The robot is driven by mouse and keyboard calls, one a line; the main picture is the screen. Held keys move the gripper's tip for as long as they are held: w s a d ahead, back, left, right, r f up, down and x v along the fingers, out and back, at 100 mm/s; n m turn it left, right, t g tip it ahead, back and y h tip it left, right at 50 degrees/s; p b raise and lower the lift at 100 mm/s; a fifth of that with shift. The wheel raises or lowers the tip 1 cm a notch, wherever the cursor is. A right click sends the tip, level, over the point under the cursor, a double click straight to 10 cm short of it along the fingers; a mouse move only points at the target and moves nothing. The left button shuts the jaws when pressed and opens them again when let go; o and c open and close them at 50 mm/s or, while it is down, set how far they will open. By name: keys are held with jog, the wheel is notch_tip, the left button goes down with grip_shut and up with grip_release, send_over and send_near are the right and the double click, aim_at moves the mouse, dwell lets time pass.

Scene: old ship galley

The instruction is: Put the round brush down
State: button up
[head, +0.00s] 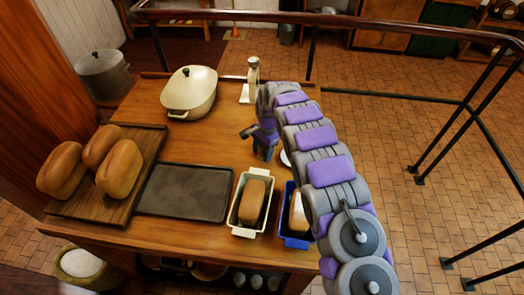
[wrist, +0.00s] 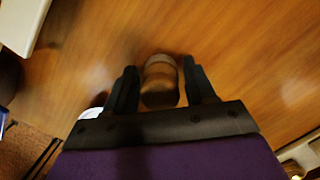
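The round brush (wrist: 160,82) is a brown, rounded piece with a paler band, in the middle of the wrist view. In the head view my gripper (head: 262,140) points down over the middle of the wooden table (head: 228,140). I cannot make out the brush there, as the arm and gripper hide it. The wood fills the wrist view behind the brush; whether the brush touches it I cannot tell.
A cream lidded pot (head: 190,92) and a pale grinder-like item (head: 252,75) stand at the back. A dark tray (head: 185,192), a bread board (head: 130,192) with loaves, a cream loaf dish (head: 236,222) and a blue loaf dish (head: 289,238) line the front. Bare wood lies left of my gripper.

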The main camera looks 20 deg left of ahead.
jog(key=shift+o, duration=0.9)
notch_tip(320, 180, up, 12)
jog(key=w+d+p, duration=0.1)
jog(key=p, duration=0.1)
jog(key=shift+w+p, duration=0.3)
jog(key=shift+p, duration=0.05)
